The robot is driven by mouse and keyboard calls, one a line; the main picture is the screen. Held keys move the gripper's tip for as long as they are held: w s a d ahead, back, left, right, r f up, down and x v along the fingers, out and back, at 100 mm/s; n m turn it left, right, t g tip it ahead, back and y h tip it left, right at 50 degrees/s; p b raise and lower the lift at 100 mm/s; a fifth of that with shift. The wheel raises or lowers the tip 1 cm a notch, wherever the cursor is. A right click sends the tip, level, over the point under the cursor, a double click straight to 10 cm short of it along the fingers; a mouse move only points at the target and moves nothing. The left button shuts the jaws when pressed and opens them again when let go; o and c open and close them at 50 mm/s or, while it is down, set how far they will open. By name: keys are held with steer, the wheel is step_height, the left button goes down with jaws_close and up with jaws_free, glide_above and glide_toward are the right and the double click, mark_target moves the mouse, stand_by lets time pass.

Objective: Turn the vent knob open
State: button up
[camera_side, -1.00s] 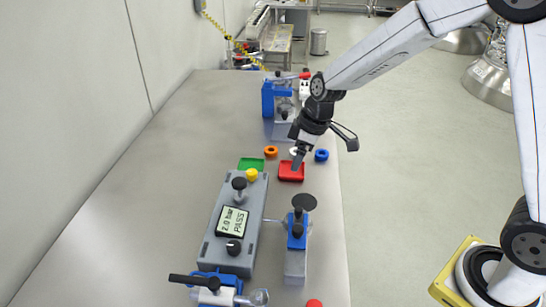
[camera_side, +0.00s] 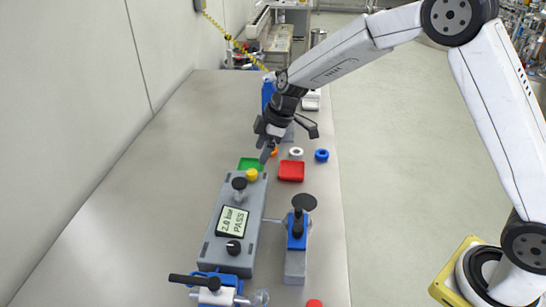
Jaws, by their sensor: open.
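A grey test box (camera_side: 213,250) lies on the table with a display (camera_side: 233,221) reading "2.0 bar PASS". A black knob with a white pointer mark (camera_side: 234,247) sits below the display. Another black knob (camera_side: 239,184) stands up above the display, and a yellow round part (camera_side: 251,174) is at the box's far end. I see no label telling which is the vent knob.
The left of the table is clear.

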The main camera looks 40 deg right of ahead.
mark_target(252, 172)
steer(key=shift+x, duration=3.25)
jaws_close()
